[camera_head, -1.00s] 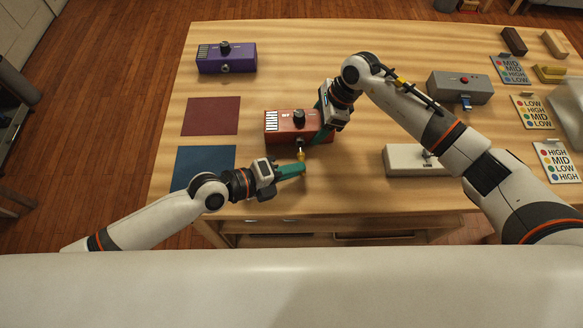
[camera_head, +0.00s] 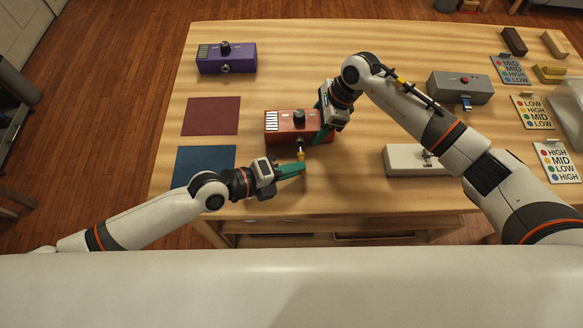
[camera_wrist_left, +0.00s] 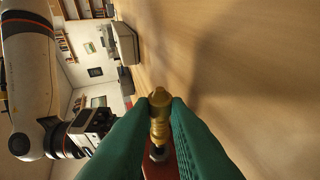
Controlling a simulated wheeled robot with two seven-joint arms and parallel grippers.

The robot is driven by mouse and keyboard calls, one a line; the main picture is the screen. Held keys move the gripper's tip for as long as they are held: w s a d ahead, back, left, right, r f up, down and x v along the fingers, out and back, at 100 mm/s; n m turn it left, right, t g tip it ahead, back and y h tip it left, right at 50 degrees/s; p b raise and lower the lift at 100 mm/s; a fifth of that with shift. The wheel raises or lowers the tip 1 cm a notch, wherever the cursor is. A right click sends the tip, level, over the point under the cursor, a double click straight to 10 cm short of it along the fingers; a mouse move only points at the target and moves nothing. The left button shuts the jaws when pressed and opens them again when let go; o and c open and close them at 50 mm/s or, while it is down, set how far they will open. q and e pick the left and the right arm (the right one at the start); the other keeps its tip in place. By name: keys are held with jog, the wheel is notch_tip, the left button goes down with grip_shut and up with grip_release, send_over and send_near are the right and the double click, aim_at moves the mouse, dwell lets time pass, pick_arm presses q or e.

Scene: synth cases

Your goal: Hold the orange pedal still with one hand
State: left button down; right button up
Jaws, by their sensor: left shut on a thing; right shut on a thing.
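The orange pedal (camera_head: 283,122), a red-orange box with a black knob and a white striped label, sits mid-table. My right gripper (camera_head: 322,124) is shut on its right end. My left gripper (camera_head: 301,164) is in front of the pedal, shut on a small yellow plug (camera_head: 300,155) in line with the pedal's front face. In the left wrist view the plug (camera_wrist_left: 159,112) stands between the green fingers, with a strip of the pedal's red body (camera_wrist_left: 160,170) below. I cannot tell how far the plug is in the pedal's socket.
A purple pedal (camera_head: 226,64) stands at back left, with a dark red mat (camera_head: 210,116) and a blue mat (camera_head: 203,160) nearer. A grey pedal (camera_head: 459,87) and a white pedal (camera_head: 405,160) stand right, beside several setting cards (camera_head: 557,162). The table's front edge is close.

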pick_arm(q)
jog(key=shift+w, duration=0.75)
jog(key=shift+s, duration=0.4)
jog(key=shift+w, duration=0.85)
dwell(1.7)
jog(key=c, duration=1.3)
grip_release()
jog(key=v, duration=1.2)
